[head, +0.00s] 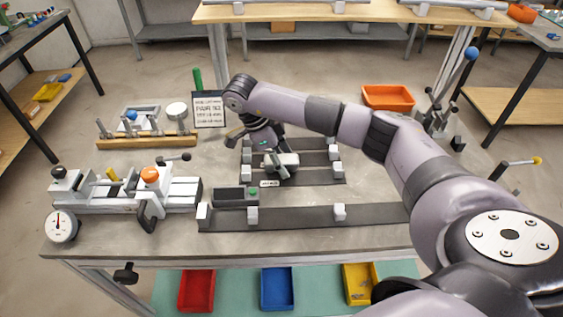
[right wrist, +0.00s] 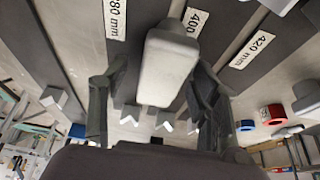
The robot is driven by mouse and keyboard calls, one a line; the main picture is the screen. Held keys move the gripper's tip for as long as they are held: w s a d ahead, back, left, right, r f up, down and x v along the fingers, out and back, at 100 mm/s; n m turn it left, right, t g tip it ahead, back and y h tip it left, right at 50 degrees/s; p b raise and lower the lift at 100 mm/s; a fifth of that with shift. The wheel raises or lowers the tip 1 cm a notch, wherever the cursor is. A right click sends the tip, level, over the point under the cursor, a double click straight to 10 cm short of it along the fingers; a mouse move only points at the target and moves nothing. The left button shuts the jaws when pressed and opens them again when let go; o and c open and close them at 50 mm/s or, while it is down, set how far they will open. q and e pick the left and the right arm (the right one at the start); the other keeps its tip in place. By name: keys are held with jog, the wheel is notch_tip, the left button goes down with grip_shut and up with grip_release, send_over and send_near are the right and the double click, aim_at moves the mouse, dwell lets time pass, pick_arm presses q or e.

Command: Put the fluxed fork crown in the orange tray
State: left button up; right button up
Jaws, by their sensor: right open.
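My right gripper (head: 268,160) reaches down over the dark slotted rails in the middle of the bench. Beside and partly under it is a pale grey rounded block (head: 285,160), which may be the fork crown; I cannot tell for certain. In the right wrist view the same pale block (right wrist: 166,68) lies between the two spread fingers of my right gripper (right wrist: 158,85), with a gap visible on both sides. The orange tray (head: 388,97) stands at the back right of the bench, behind my right arm, and looks empty. My left gripper is out of view.
A clamp fixture with a dial gauge (head: 62,225) stands at left, a wooden rack (head: 147,141) behind it. A sign (head: 209,109) stands behind the rails. A blue-knobbed stand (head: 440,115) is right of the tray. Red (head: 197,290) and blue (head: 277,288) bins sit below the bench.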

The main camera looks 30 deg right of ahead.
jog(key=shift+c, duration=0.3)
grip_shut()
dwell(0.3)
